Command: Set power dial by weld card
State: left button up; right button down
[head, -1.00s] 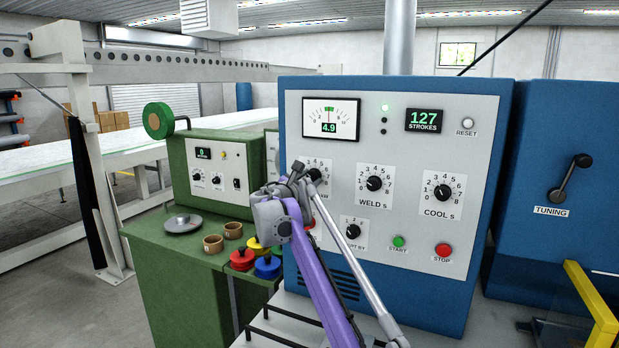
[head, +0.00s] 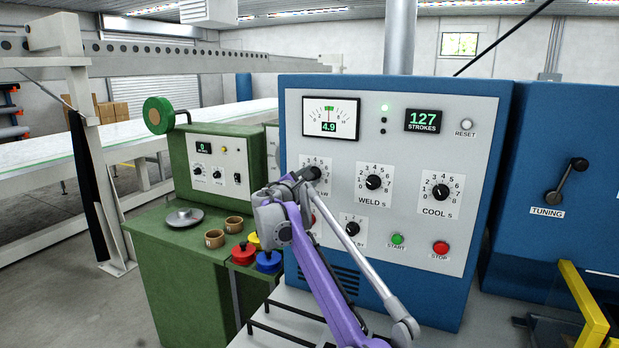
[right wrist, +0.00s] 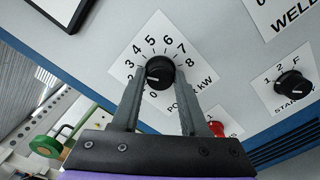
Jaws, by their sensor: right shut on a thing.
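The black power dial (right wrist: 160,72) sits on a white plate marked in kW on the blue welder panel. In the right wrist view its white pointer mark faces the lower left, toward the low end of the scale. My right gripper (right wrist: 162,78) has one finger on each side of the dial and is shut on it. In the head view the gripper (head: 308,176) covers most of that dial. The panel meter (head: 330,118) reads 4.9. No weld card can be made out, and my left gripper is out of view.
The weld dial (head: 373,182), cool dial (head: 440,191) and standby dial (right wrist: 294,84) are close by. Green start (head: 397,239) and red stop (head: 440,248) buttons sit below. A green bench (head: 180,275) with cups and colored knobs stands left.

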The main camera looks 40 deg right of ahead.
jog(key=shift+c, duration=2.1)
grip_release()
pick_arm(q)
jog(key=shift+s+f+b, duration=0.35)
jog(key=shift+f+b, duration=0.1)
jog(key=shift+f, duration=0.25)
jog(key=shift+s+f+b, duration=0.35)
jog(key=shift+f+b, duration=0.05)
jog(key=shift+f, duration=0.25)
pick_arm(e)
jog(key=v, duration=1)
jog(key=shift+s+a, duration=0.15)
jog(key=shift+a, duration=0.2)
